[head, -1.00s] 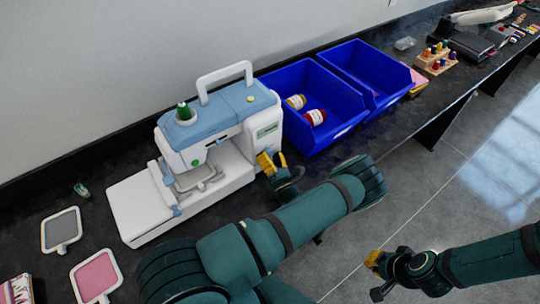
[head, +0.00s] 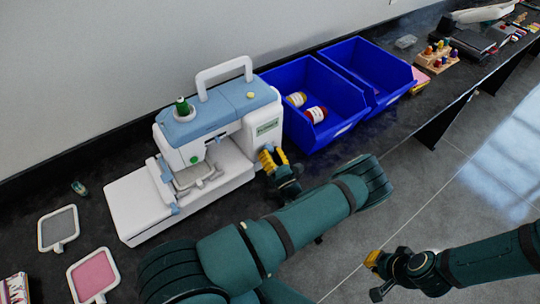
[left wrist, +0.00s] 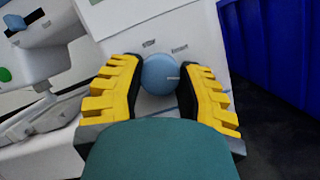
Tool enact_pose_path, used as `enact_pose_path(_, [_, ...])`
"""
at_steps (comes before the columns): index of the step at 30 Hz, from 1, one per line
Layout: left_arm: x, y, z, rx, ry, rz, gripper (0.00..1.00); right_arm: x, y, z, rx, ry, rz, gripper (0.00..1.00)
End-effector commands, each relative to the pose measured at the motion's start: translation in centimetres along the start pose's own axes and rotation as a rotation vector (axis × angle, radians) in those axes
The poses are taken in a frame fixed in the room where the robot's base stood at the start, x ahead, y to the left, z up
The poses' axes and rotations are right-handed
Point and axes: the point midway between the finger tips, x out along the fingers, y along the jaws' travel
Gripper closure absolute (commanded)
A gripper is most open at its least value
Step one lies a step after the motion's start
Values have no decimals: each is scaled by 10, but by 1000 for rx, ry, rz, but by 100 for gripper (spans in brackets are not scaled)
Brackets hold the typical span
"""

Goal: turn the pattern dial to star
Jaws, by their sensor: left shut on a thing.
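The pattern dial is a round blue knob (left wrist: 160,75) on the white front of the embroidery machine (head: 228,160). A pale pointer mark on it points to the right in the left wrist view. In the head view the gripper hides the dial. My right gripper (head: 374,274) hangs over the floor, away from the machine.
Two blue bins (head: 338,132) stand right of the machine; the nearer holds thread spools (head: 316,114). A grey hoop (head: 59,229) and a pink hoop (head: 94,274) lie at the left. A rack of coloured spools (head: 436,58) is farther right. The wall runs behind the bench.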

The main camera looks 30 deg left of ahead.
Motion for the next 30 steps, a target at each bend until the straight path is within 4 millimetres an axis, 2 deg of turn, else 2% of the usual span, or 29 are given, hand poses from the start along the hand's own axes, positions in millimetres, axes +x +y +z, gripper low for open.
enact_pose_path(3, [0, -2, -1, -102, 5, 36, 99, 12, 4, 1, 0, 0, 2, 100])
enact_pose_path(12, [0, -3, 1, -373, 23, 130, 99, 31, 10, 4, 0, 0, 6, 100])
enact_pose_path(30, [2, -2, 3, -910, 60, 316, 100, 58, 20, 7, 0, 0, 12, 100])
